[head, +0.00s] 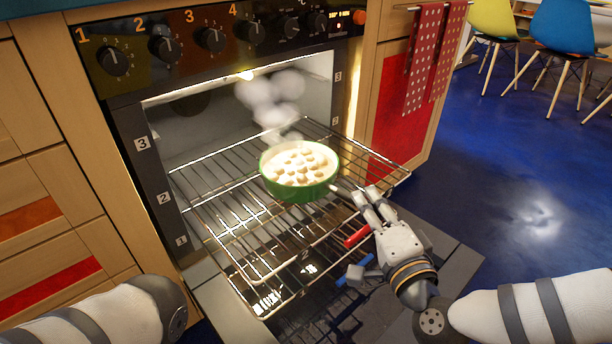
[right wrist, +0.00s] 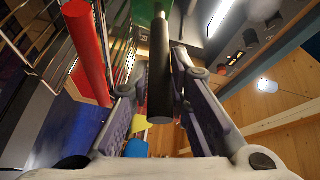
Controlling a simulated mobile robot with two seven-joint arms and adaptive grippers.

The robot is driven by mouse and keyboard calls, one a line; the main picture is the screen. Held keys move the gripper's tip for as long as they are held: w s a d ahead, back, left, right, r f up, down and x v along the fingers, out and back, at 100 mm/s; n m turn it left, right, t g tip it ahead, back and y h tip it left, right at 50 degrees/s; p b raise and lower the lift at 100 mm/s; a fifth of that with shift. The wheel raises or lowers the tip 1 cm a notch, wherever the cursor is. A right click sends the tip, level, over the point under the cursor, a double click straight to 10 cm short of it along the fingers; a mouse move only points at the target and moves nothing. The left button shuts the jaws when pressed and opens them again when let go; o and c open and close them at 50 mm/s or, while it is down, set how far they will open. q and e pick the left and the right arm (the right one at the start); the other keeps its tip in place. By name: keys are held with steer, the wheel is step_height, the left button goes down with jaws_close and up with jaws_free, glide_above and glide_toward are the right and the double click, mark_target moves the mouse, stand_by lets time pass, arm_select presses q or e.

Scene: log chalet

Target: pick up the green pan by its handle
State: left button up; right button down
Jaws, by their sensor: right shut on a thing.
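The green pan (head: 300,190) sits on the upper pulled-out oven rack (head: 230,215), with white filling and pale round lumps in it. Steam rises above it. Its dark handle (head: 344,188) points right, toward my right gripper (head: 367,196). In the right wrist view the black handle (right wrist: 160,85) lies between the two fingers of my right gripper (right wrist: 160,92), which is shut on it. A bit of the green pan (right wrist: 148,10) shows at the top of that view. The pan looks level; I cannot tell whether it is clear of the rack. My left gripper is out of view.
The oven (head: 220,45) is open and lit, its door lowered beneath the racks. A red handle (head: 357,236) and a blue handle (head: 355,270) stick out below my right gripper. Red dotted towels (head: 422,60) hang at right. Open blue floor (head: 500,170) lies to the right.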

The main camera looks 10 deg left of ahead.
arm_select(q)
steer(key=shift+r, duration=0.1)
arm_select(e)
steer(key=shift+r, duration=0.25)
